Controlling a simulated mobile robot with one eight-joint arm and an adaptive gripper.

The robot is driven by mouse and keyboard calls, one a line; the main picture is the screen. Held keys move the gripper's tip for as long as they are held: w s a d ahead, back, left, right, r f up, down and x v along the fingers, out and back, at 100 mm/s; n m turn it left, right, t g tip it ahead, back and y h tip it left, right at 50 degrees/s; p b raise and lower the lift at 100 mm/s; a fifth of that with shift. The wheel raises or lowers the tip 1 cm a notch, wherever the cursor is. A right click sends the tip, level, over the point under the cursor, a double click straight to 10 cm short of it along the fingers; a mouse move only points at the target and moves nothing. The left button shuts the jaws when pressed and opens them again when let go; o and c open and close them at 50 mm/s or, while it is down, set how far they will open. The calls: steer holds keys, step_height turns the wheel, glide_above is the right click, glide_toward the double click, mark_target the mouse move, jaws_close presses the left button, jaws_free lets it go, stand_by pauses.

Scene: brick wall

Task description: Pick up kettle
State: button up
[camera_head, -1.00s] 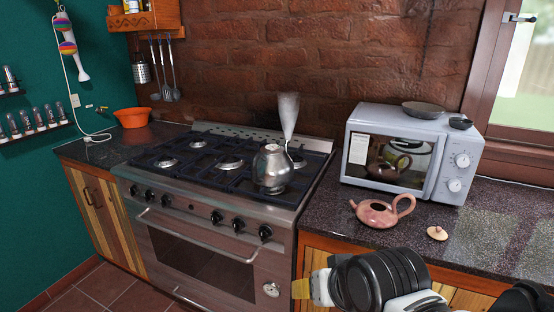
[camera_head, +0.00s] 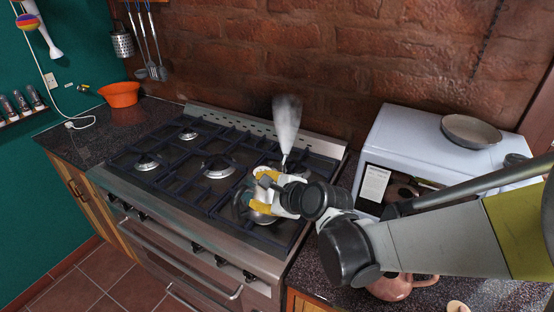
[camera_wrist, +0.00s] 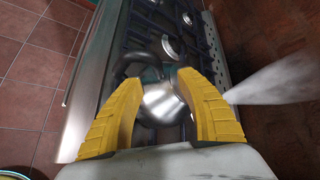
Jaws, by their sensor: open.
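The kettle is a shiny metal pot on the front right burner of the stove, with steam rising from its spout. In the wrist view the kettle (camera_wrist: 163,103) sits between the two yellow fingers of my gripper (camera_wrist: 163,112), its dark curved handle showing beyond them. The fingers are open, one on each side of its body; I cannot tell whether they touch it. In the head view my gripper (camera_head: 262,192) is over the kettle (camera_head: 262,216) and hides most of it.
The stove (camera_head: 150,222) has several dark grates. A microwave (camera_head: 410,135) with a pan (camera_head: 471,131) on top stands to the right. A pink teapot (camera_head: 390,288) is on the counter, partly behind my arm. An orange bowl (camera_head: 119,95) sits at the left.

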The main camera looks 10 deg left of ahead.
mark_target(249, 190)
steer(key=b+x, duration=0.2)
steer(key=x, duration=0.4)
steer(key=shift+s+f, duration=0.15)
steer(key=shift+s, duration=0.1)
steer(key=shift+w+a+f, duration=0.15)
steer(key=shift+w+a, duration=0.15)
steer(key=shift+w, duration=0.05)
steer(key=shift+s, duration=0.1)
jaws_close()
